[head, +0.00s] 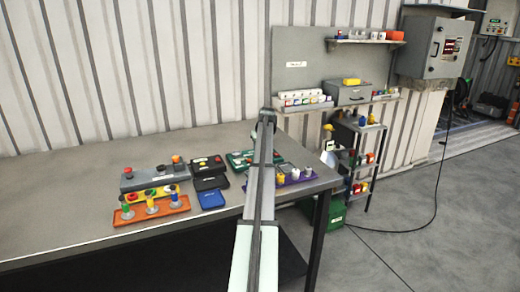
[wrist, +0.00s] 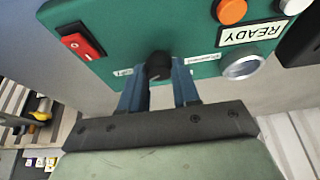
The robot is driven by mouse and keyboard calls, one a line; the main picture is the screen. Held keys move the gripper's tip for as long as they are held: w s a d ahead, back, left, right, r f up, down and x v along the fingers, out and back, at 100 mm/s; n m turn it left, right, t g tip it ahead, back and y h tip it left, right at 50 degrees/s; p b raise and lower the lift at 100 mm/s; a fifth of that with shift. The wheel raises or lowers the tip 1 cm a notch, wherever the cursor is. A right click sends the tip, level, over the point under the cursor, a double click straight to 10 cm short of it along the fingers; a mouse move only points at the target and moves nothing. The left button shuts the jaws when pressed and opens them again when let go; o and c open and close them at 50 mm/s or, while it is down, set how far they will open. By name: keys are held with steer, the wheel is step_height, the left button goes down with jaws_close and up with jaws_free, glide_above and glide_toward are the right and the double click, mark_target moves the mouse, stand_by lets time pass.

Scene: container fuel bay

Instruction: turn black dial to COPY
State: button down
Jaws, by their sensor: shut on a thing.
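In the wrist view, a black dial (wrist: 158,66) sits on a green panel (wrist: 130,30). My gripper (wrist: 160,88) has its two blue fingers on either side of the dial and is shut on it. Small white labels (wrist: 203,58) lie beside the dial; their lettering is too small to read, so I cannot tell which one is COPY or where the dial points. In the head view, the green panel (head: 238,158) stands on the workbench, and my arm covers part of it and hides the dial.
On the green panel are a red rocker switch (wrist: 80,41), an orange button (wrist: 231,11), a silver round knob (wrist: 243,67) and a READY label (wrist: 252,34). The workbench (head: 60,210) also holds an orange tray (head: 150,211) and a blue box (head: 211,199). The bench's left part is clear.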

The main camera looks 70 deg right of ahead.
steer(key=c, duration=0.8)
jaws_free()
steer(key=shift+r, duration=0.15)
steer(key=v, duration=1.3)
steer(key=shift+r, duration=0.3)
